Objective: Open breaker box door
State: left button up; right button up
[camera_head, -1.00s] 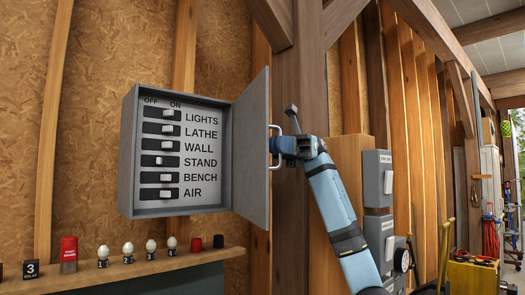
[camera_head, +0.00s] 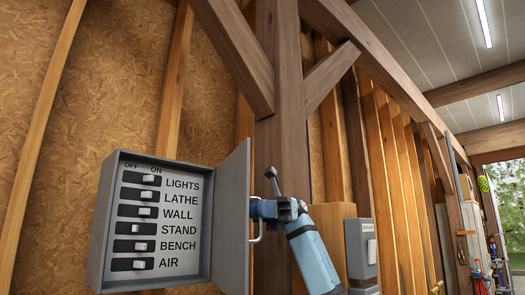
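The grey breaker box (camera_head: 104,225) hangs on the wall at the lower left. Its door (camera_head: 232,215) stands wide open, hinged on the box's right side, so the labelled switch panel (camera_head: 188,258) shows. A pale bar handle (camera_head: 259,232) is on the door's outer face. My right gripper (camera_head: 258,209) is at this handle, its fingers closed around the bar; the door's edge and the gripper's body hide part of the grip. My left gripper is not in view.
A thick wooden post (camera_head: 280,140) with diagonal braces rises right behind the door and my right gripper. A grey electrical box (camera_head: 362,250) is on the wall right of my arm. Bare chipboard wall (camera_head: 110,80) lies above the breaker box.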

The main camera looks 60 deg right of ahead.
notch_tip(320, 180, up, 18)
jog(key=p, duration=0.8)
jog(key=shift+s+p, duration=0.2)
jog(key=shift+p, duration=0.15)
jog(key=shift+d+r, duration=0.1)
grip_shut()
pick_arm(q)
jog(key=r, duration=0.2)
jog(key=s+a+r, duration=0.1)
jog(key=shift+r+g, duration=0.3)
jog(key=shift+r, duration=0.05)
